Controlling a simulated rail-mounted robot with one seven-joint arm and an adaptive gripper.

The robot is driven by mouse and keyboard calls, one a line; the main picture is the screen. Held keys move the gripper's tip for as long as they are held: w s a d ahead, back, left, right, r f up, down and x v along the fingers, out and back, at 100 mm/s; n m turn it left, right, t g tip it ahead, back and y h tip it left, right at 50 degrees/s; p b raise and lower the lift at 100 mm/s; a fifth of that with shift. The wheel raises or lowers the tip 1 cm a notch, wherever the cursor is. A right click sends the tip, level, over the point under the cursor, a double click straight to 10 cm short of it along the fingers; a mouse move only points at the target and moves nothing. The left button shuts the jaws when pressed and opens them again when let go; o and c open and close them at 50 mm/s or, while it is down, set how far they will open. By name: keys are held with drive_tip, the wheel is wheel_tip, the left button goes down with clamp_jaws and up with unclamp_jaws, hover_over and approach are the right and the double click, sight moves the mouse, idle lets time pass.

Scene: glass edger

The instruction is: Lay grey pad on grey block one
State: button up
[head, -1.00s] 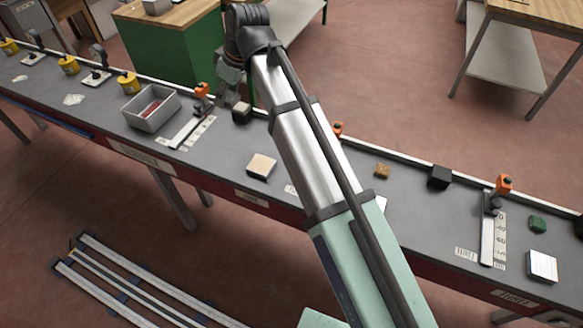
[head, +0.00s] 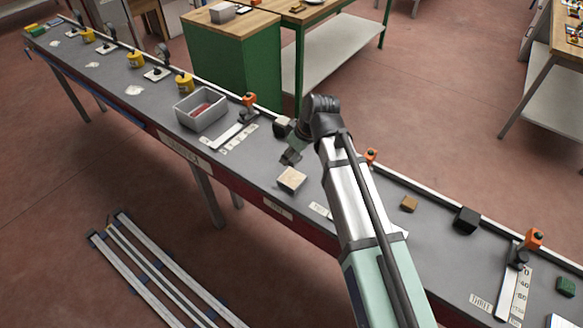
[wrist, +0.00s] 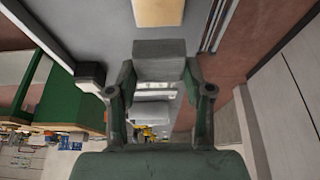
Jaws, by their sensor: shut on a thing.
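My gripper (head: 291,156) is over the bench; in the wrist view its two fingers (wrist: 160,80) are shut on a grey pad (wrist: 160,48). The pad is small and flat-faced; in the head view I cannot make it out. A square block with a pale beige top (head: 292,179) lies just in front of my gripper, apart from it. It shows at the top edge of the wrist view (wrist: 158,12). A dark block with a lighter grey face (head: 282,127) stands behind my gripper, and at left in the wrist view (wrist: 90,75). I cannot tell which is grey block one.
A grey bin (head: 202,110) with something red inside stands to the left, next to an orange-topped stop and scale (head: 248,102). To the right are a brown block (head: 409,204), a black block (head: 467,219) and a second orange-topped stop (head: 534,238).

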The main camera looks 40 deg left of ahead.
sight(288, 176)
drive_tip(key=shift+f+p, duration=0.95)
drive_tip(key=shift+f, duration=3.05)
drive_tip(key=shift+f, duration=0.15)
drive_tip(key=o, duration=0.7)
drive_tip(key=shift+o, duration=0.2)
drive_tip(key=b+v, duration=0.3)
drive_tip(key=v, duration=0.9)
